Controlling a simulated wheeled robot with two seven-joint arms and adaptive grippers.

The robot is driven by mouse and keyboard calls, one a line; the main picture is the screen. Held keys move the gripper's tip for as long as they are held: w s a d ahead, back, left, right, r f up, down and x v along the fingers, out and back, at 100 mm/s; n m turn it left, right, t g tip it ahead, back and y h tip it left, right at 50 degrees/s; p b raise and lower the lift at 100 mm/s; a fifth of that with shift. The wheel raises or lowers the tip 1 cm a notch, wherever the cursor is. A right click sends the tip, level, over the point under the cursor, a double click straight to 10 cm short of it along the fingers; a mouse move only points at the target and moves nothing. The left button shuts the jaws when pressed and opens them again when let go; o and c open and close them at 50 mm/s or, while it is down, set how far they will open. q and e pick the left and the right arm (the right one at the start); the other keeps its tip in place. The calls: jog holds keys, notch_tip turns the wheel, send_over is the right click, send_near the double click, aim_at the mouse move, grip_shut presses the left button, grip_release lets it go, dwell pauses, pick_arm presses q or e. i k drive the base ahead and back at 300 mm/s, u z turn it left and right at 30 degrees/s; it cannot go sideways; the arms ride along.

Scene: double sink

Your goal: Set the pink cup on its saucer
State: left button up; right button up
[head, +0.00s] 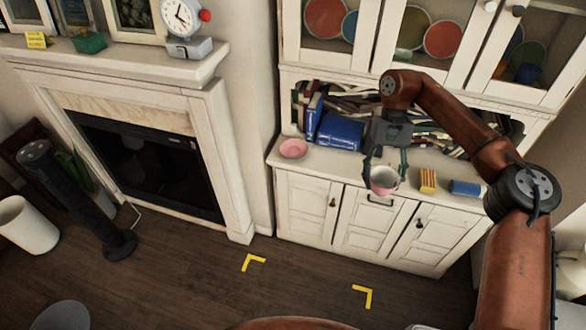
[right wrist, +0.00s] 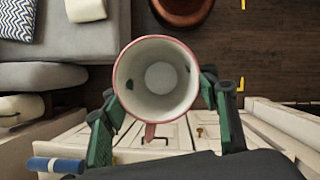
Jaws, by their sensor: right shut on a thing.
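The pink cup (head: 384,187) is held by my right gripper (head: 385,168), whose two fingers close on its sides. In the head view it hangs in front of the cabinet counter, to the right of the saucer. In the right wrist view the cup (right wrist: 157,104) shows its open mouth, pink rim and pale, empty inside, between the green fingers. The pink saucer (head: 293,149) lies bare on the left end of the counter, apart from the cup. My left gripper is not in view.
Blue books (head: 340,132) and other volumes fill the shelf behind. The counter (head: 330,164) between saucer and cup looks clear.

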aim_at(297, 153)
jog(key=k, duration=0.35)
jog(key=z, duration=0.9)
jog(key=i, duration=0.95)
jog(key=u, duration=0.8)
